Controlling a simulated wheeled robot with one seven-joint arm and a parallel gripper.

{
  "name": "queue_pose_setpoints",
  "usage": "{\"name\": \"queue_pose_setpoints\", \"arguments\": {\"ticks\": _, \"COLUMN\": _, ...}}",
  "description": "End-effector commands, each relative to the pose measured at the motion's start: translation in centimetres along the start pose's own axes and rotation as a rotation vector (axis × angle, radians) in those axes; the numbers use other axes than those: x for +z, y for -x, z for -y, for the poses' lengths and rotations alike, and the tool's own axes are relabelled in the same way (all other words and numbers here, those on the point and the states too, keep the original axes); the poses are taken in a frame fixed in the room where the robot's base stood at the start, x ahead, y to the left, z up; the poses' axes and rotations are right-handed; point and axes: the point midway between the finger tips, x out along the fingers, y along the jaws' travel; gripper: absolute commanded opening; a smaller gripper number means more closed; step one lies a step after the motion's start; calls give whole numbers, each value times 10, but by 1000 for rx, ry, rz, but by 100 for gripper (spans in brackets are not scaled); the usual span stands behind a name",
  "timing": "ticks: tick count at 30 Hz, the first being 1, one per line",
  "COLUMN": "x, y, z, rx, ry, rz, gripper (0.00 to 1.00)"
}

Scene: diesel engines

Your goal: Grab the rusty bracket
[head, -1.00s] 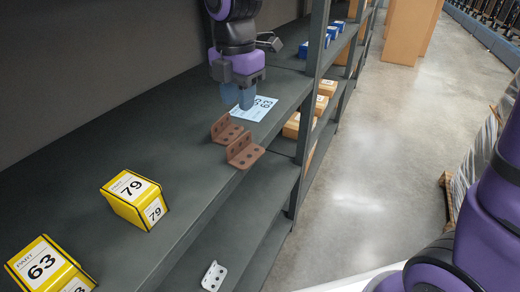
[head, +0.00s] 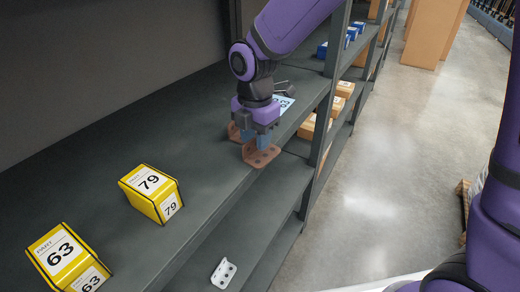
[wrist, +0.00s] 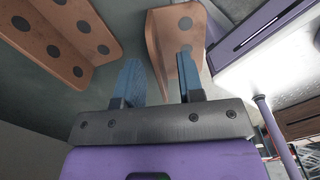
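Two rusty brown L-shaped brackets with holes sit on the upper shelf. The nearer bracket (head: 262,156) is at the shelf's front edge, and my gripper (head: 263,139) is right over it, fingers down. The other bracket (head: 234,132) is behind and left, partly hidden by my gripper. In the wrist view, my gripper (wrist: 158,80) is open, its two blue fingers apart. The nearer bracket (wrist: 176,32) lies beyond the fingertips, with its upright flange between the fingers and the right finger over its flat part. The other bracket (wrist: 70,40) is at upper left, clear of the fingers.
Two yellow boxes, marked 79 (head: 150,192) and 63 (head: 66,258), stand on the shelf at left. A paper label (head: 285,103) lies behind my gripper. A white bracket (head: 223,273) is on the lower shelf. A shelf post (head: 320,125) stands close at right.

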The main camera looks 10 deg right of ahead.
Motion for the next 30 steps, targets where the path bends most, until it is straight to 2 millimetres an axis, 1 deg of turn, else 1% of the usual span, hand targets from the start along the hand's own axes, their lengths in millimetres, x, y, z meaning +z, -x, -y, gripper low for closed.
{"name": "queue_pose_setpoints", "arguments": {"ticks": 3, "x": 0, "y": -6, "z": 0, "rx": 1, "ry": 0, "rz": 0, "gripper": 35}}
{"name": "queue_pose_setpoints", "arguments": {"ticks": 9, "x": 0, "y": -6, "z": 0, "rx": 1, "ry": 0, "rz": 0, "gripper": 35}}
{"name": "queue_pose_setpoints", "arguments": {"ticks": 11, "x": 0, "y": -6, "z": 0, "rx": 1, "ry": 0, "rz": 0, "gripper": 21}}
{"name": "queue_pose_setpoints", "arguments": {"ticks": 12, "x": 0, "y": -5, "z": 0, "rx": 1, "ry": 0, "rz": 0, "gripper": 12}}
{"name": "queue_pose_setpoints", "arguments": {"ticks": 14, "x": 0, "y": -5, "z": 0, "rx": 1, "ry": 0, "rz": 0, "gripper": 0}}
{"name": "queue_pose_setpoints", "arguments": {"ticks": 25, "x": 0, "y": -4, "z": 0, "rx": 2, "ry": 0, "rz": 0, "gripper": 0}}
{"name": "queue_pose_setpoints", "arguments": {"ticks": 30, "x": 0, "y": 3, "z": 0, "rx": 3, "ry": 0, "rz": 1, "gripper": 0}}
